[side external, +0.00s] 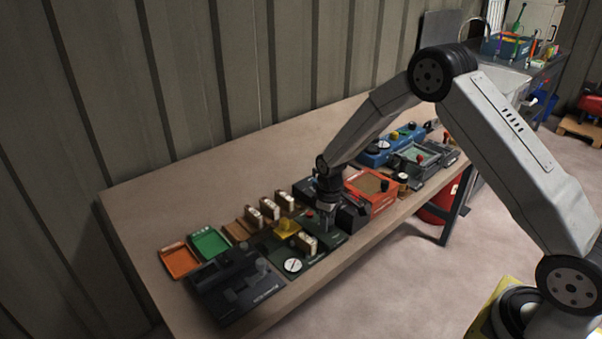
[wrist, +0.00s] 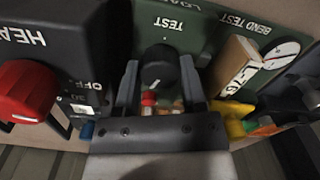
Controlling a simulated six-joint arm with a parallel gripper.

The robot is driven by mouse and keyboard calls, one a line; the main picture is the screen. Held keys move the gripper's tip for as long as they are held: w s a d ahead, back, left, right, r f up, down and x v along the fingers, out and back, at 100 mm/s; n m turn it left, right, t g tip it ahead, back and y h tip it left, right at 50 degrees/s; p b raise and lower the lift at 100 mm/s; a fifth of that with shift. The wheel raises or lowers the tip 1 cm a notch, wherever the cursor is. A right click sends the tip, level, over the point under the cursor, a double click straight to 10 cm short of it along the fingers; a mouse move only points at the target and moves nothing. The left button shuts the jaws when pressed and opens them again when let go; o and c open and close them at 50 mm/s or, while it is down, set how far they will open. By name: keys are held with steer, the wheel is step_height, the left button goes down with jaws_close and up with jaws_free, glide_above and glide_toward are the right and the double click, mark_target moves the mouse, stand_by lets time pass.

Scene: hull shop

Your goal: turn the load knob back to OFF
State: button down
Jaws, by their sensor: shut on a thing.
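The load knob (wrist: 158,66) is a round black knob on a dark green panel (wrist: 205,40), with the words LOAD and TEST printed beside it in the wrist view. A short white mark shows on the knob's near side; no OFF label for this knob is in sight. My gripper (wrist: 160,80) has one finger on each side of the knob and is shut on it. In the side view my gripper (side external: 327,222) points down at the green panel (side external: 332,240), and the knob is hidden there.
A red knob (wrist: 27,90) on a black box marked HEAT and OFF stands close on the left in the wrist view. A pale labelled block (wrist: 235,66) and a white BEND TEST dial (wrist: 282,54) are on the right. The bench (side external: 150,215) is bare at far left.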

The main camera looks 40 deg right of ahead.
steer(key=n, duration=0.5)
stand_by(0.4)
steer(key=shift+c, duration=0.9)
jaws_free()
steer(key=shift+r, duration=0.1)
steer(key=shift+r, duration=3.8)
